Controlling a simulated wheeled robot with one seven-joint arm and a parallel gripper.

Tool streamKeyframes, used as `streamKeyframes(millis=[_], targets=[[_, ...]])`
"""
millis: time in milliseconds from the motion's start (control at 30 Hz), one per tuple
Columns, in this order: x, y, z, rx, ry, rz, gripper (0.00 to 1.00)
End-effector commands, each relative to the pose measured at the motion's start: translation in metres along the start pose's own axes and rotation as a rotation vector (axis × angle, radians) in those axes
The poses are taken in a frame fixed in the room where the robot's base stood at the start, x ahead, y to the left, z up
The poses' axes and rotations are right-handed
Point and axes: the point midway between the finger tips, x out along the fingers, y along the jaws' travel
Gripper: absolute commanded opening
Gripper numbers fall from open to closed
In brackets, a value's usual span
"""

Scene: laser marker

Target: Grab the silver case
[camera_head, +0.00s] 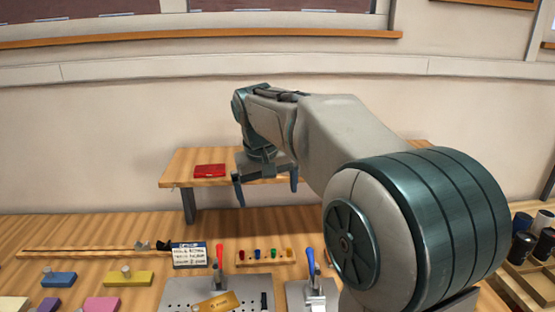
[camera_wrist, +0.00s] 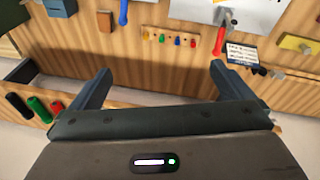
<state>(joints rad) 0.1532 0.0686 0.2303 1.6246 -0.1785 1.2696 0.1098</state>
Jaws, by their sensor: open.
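I cannot make out a silver case in either view. A flat red case (camera_head: 209,170) lies on the raised wooden shelf at the back, left of my gripper. My gripper (camera_head: 266,186) is open and empty, its two dark fingers spread wide and pointing down near the shelf's front edge. In the wrist view my gripper (camera_wrist: 159,75) has nothing between its fingers, only wooden table behind. My arm hides the right part of the shelf in the head view.
A strip of coloured pegs (camera_head: 265,254), a small sign (camera_head: 188,255) and red-handled (camera_head: 303,257) and blue-handled clamps stand on the table. Coloured blocks (camera_head: 128,278) lie at the left. Dark cylinders (camera_head: 523,244) stand in a wooden rack at the right.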

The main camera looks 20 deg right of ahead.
Motion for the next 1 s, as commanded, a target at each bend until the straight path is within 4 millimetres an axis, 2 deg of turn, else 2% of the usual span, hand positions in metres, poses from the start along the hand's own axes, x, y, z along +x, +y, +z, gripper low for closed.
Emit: streamKeyframes(millis=[33,200,400,500,733,867,1000], targets=[[-0.013,0.007,-0.024,0.009,-0.004,0.001,1.00],[-0.035,0.028,-0.085,0.049,-0.016,-0.002,1.00],[-0.048,0.067,-0.142,0.133,-0.033,-0.027,1.00],[-0.050,0.091,-0.162,0.185,-0.043,-0.045,1.00],[-0.046,0.133,-0.181,0.285,-0.062,-0.078,1.00],[-0.041,0.142,-0.183,0.308,-0.067,-0.088,1.00],[-0.019,0.142,-0.181,0.313,-0.071,-0.088,1.00]])
